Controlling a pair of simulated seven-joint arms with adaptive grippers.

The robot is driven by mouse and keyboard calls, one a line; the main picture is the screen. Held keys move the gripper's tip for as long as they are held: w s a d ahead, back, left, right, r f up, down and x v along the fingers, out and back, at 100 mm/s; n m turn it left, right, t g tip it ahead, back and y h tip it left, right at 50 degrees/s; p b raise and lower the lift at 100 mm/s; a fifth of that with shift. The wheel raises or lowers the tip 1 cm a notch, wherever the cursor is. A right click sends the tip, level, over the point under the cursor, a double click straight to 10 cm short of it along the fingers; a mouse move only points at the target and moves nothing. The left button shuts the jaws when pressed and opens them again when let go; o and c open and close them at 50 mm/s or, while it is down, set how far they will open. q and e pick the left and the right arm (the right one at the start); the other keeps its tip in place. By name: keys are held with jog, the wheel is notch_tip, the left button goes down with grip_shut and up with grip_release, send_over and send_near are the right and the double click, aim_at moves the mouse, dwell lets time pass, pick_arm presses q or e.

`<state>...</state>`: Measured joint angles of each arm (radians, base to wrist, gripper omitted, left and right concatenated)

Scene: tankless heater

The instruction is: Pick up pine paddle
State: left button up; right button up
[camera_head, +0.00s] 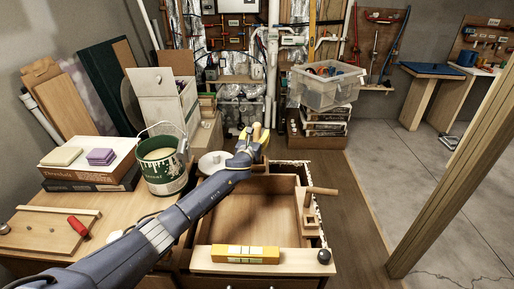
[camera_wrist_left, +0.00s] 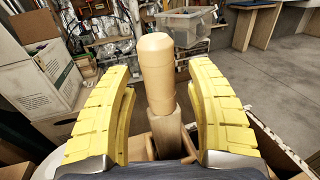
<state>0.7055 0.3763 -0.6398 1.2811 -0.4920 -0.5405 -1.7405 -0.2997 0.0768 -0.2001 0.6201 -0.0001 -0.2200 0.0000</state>
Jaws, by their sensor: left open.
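An upright pale wooden piece with a rounded thick top, which looks like the pine paddle (camera_wrist_left: 157,75), stands in the middle of the left wrist view. Its narrower lower part goes down between my fingers; its lower end is hidden. In the head view its top (camera_head: 257,131) shows at the far end of the open drawer. My left gripper (camera_wrist_left: 160,112) is open, with one yellow finger on each side of the wooden piece and visible gaps on both sides. In the head view my left gripper (camera_head: 250,146) hides much of it. My right gripper is not in view.
The open drawer (camera_head: 205,262) holds a wooden block with a peg (camera_head: 310,212). A paint can (camera_head: 163,170) stands left of my arm.

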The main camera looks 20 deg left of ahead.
pick_arm(q)
jog(key=shift+c, duration=0.2)
grip_shut()
jog(key=shift+r, duration=0.2)
dwell(0.4)
